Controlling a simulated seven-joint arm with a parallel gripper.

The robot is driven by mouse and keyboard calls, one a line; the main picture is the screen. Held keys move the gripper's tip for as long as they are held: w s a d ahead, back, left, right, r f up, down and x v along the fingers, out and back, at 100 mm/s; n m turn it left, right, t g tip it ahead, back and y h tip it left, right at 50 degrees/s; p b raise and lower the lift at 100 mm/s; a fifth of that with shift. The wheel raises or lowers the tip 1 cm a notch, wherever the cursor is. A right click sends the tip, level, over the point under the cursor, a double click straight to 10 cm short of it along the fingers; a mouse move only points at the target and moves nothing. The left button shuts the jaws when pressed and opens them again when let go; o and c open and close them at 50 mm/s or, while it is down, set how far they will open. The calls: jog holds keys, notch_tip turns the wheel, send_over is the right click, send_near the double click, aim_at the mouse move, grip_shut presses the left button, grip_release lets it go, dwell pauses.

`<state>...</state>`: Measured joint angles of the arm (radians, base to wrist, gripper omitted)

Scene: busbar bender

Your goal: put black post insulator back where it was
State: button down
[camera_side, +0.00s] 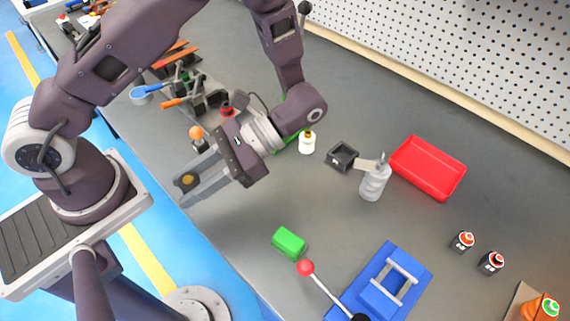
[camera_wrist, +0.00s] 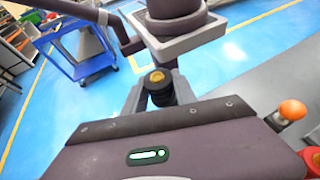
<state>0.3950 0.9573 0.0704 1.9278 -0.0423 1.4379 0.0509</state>
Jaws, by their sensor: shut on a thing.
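My gripper (camera_side: 187,181) is held out sideways above the left part of the bench, its fingers pointing left toward the bench edge. It is shut on the black post insulator (camera_wrist: 158,92), a dark ribbed piece with a brass-coloured end. In the wrist view the insulator sits between the fingers, brass end toward the camera. In the side view mostly that brass end (camera_side: 188,180) shows, and the fingers hide much of the body. The insulator looks clear of the bench. I cannot tell which spot it came from.
A black square holder (camera_side: 342,156), grey ribbed post (camera_side: 374,183) and red tray (camera_side: 428,168) stand to the right. A green block (camera_side: 288,241) and blue bender (camera_side: 382,290) with a red-knobbed lever are in front. Tools (camera_side: 190,85) crowd the back left. The centre is fairly clear.

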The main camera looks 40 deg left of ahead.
jog(key=w+a+f+m+t+y, duration=0.1)
jog(key=w+a+m+t+y, duration=0.15)
jog(key=a+m+y, duration=0.2)
jog(key=r+m+t+y, duration=0.2)
jog(key=m+t+y, duration=0.1)
jog(key=m+t, duration=1.35)
send_over(285, 165)
jog(key=n, duration=0.1)
jog(key=shift+t, duration=0.3)
notch_tip(285, 165, down, 10)
jog(key=shift+d+r, duration=0.1)
jog(key=shift+r, duration=0.05)
jog(key=shift+f, duration=0.2)
jog(key=c, duration=1)
grip_release()
